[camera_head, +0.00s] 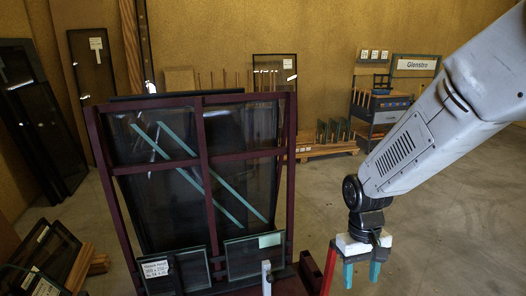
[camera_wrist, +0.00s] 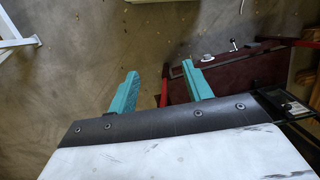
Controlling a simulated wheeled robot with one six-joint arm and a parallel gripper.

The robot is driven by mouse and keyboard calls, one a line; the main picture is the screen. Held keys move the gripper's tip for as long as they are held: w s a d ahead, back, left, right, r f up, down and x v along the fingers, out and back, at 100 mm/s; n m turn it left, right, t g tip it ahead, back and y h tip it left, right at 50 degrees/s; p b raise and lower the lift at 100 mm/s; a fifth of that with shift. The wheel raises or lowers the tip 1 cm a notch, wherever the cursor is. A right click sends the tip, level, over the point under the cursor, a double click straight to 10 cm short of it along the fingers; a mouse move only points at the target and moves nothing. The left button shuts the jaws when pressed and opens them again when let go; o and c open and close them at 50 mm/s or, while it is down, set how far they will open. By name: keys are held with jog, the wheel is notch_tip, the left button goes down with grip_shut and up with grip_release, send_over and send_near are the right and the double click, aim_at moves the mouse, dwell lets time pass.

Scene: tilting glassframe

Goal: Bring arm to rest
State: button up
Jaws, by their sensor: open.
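My gripper (camera_head: 362,272) hangs pointing down at the end of my grey arm, on the right in the head view. Its two teal fingers are apart with nothing between them. In the wrist view my gripper (camera_wrist: 160,88) also shows open, above bare floor and the edge of a dark red base. The dark red glass frame (camera_head: 203,170) stands left of my gripper in the head view. It holds dark panes crossed by two teal diagonal strips. My gripper is apart from the frame's panes.
Two small framed panes (camera_head: 255,257) stand at the frame's foot. A red post (camera_head: 328,268) rises close to the left of my gripper. A wooden rack (camera_head: 325,148) and a blue cart (camera_head: 377,108) stand behind. Dark panels (camera_head: 40,115) lean at left. Floor at right (camera_head: 470,220) is clear.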

jog(key=s+d+r+m+t, duration=0.1)
jog(key=s+d+r+t, duration=0.1)
jog(key=s+r, duration=0.6)
jog(key=s+d+r+m+t, duration=0.1)
jog(key=s+d+r, duration=0.1)
jog(key=s+r, duration=0.6)
notch_tip(320, 180, up, 3)
jog(key=shift+s+r+t+y, duration=0.15)
jog(key=shift+s+t+y, duration=0.15)
jog(key=shift+t, duration=0.1)
